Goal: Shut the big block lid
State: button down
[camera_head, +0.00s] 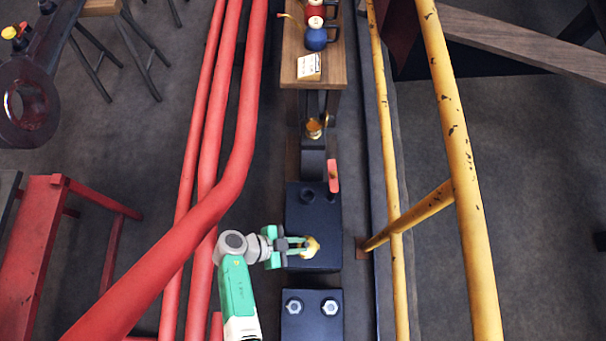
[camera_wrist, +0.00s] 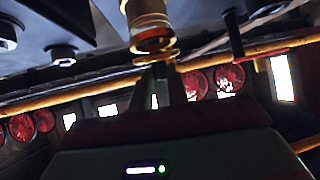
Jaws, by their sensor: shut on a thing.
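A dark blue-black block (camera_head: 322,213) stands in the middle of the head view, between the red pipes and the yellow railing. A brass knob (camera_head: 312,247) sits at its lower part. My gripper (camera_head: 304,246) comes from the left and is shut on this knob. In the wrist view, the brass knob (camera_wrist: 151,32) is at the fingertips of my gripper (camera_wrist: 157,60), below a dark surface. The fingers partly cover the knob in the head view. I cannot tell where the lid's seam runs or how far the lid stands open.
A second dark block (camera_head: 312,318) with two bolts lies just nearer. A red handle (camera_head: 333,176) rises at the block's far edge. Red pipes (camera_head: 205,190) run close on the left, a yellow railing (camera_head: 455,150) on the right. A wooden bench (camera_head: 330,72) holds kettles farther off.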

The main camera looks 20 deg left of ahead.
jog(key=f+h+b, duration=0.1)
jog(key=b, duration=0.1)
jog(key=a+f+t+h+b, duration=0.1)
jog(key=b, duration=0.1)
jog(key=shift+s+f+b, duration=0.1)
jog(key=shift+s+b, duration=0.05)
jog(key=shift+b, duration=0.25)
jog(key=shift+h+b, duration=0.5)
jog(key=shift+b, duration=0.25)
jog(key=shift+s+t, duration=0.1)
jog(key=shift+t, duration=0.2)
jog(key=c, duration=1.4)
grip_release()
jog(key=shift+o, duration=0.2)
notch_tip(320, 180, up, 5)
jog(key=p, duration=0.4)
jog(key=s+d+p, duration=0.3)
jog(key=s+d, duration=0.1)
jog(key=s, duration=1.1)
jog(key=shift+s, duration=0.25)
